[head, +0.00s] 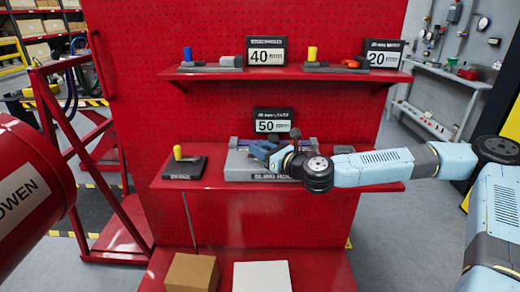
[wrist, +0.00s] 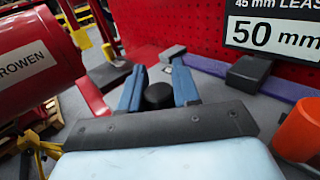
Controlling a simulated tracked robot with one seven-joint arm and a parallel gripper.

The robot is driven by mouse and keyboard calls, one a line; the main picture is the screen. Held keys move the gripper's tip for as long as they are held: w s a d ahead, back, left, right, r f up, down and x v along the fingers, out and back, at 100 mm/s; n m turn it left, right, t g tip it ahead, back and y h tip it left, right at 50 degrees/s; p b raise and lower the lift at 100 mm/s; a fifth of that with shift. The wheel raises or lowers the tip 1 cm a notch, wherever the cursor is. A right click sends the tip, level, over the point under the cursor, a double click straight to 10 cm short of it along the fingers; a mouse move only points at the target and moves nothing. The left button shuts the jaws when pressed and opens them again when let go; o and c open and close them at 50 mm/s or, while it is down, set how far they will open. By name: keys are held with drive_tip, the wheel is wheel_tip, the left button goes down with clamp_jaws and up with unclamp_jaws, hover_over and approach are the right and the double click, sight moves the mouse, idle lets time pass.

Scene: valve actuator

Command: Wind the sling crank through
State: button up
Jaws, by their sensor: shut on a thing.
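The sling device is a grey block (head: 236,168) with a dark labelled front plate, on the lower red shelf under the 50 mm sign. My gripper (head: 266,152) reaches over it from the right, and its blue fingers hide part of it. In the wrist view my gripper (wrist: 158,88) has its two blue fingers on either side of a black round knob (wrist: 158,97), which seems to be the crank's handle. The fingers are shut on this knob. The crank's arm below the knob is hidden. A purple bar (wrist: 240,86) and a dark block (wrist: 248,72) lie to the right.
A dark base with a yellow peg (head: 177,152) stands left on the same shelf (head: 215,186). The upper shelf (head: 285,74) holds other devices by the 40 and 20 signs. A red drum (head: 30,180) is at the left. An orange cylinder (wrist: 300,130) is close at right.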

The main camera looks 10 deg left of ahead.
drive_tip(key=c, duration=0.4)
drive_tip(key=shift+s+m+t, duration=0.1)
drive_tip(key=shift+m+t, duration=0.2)
drive_tip(key=shift+t, duration=0.1)
